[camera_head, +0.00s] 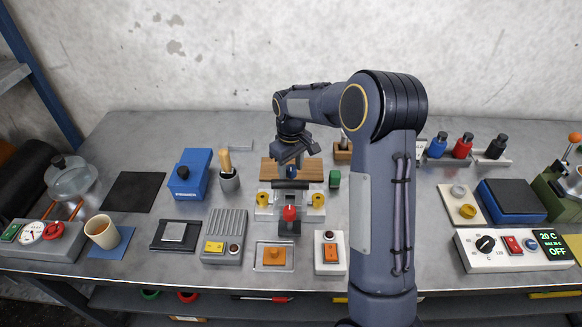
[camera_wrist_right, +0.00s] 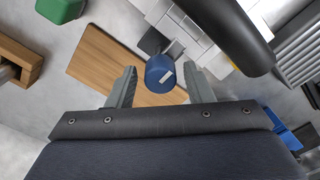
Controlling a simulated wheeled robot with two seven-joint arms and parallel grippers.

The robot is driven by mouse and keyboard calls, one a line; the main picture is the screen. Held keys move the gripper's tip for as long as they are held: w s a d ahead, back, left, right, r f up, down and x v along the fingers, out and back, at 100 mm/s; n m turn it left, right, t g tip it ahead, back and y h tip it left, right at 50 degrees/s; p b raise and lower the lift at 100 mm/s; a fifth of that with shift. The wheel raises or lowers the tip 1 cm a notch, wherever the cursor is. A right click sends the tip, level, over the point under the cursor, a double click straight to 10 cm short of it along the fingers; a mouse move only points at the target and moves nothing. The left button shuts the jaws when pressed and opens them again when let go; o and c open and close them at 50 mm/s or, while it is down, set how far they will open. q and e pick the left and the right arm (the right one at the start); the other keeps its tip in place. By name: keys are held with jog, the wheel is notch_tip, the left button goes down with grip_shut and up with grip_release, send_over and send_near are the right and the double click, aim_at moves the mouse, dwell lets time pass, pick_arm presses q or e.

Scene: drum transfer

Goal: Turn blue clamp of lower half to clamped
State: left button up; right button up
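The blue clamp knob (camera_head: 291,172) stands at the far end of the light fixture (camera_head: 263,212), close to a wooden board. My right gripper (camera_head: 289,163) is over it, pointing down. In the right wrist view the blue knob (camera_wrist_right: 160,72) lies between the two fingertips of the right gripper (camera_wrist_right: 160,76), with a gap on each side. The right gripper is open and holds nothing. The knob carries a small pale label. Two yellow knobs (camera_head: 262,198) and a red knob (camera_head: 290,212) are on the fixture. My left gripper is not in view.
A wooden board (camera_head: 274,170) lies under and beside the right gripper. A green block (camera_head: 334,179) is to its right. My right arm covers part of the table.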

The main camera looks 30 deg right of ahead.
aim_at(291, 168)
jog(key=shift+o, duration=0.3)
notch_tip(291, 168, up, 8)
jog(key=shift+f+b, duration=0.2)
jog(key=shift+b, duration=0.15)
jog(key=shift+r, duration=0.1)
jog(key=shift+s+r, duration=0.1)
jog(key=shift+s, duration=0.1)
jog(key=shift+m+t+y, duration=0.5)
jog(key=shift+t+y, duration=0.2)
jog(key=s+r, duration=0.1)
jog(key=s, duration=0.1)
jog(key=s+a+r, duration=0.1)
jog(key=s, duration=0.1)
jog(key=s+r, duration=0.2)
jog(key=s, duration=0.1)
jog(key=shift+a, duration=0.25)
jog(key=s+a+f+m+t+y, duration=0.1)
jog(key=s+a, duration=0.4)
jog(key=s, duration=0.6)
jog(key=s+a+f+m+t+y, duration=0.1)
jog(key=s+a, duration=0.4)
jog(key=s, duration=0.5)
jog(key=shift+s+m+t, duration=0.4)
jog(key=shift+m+t, duration=0.2)
jog(key=shift+t, duration=0.5)
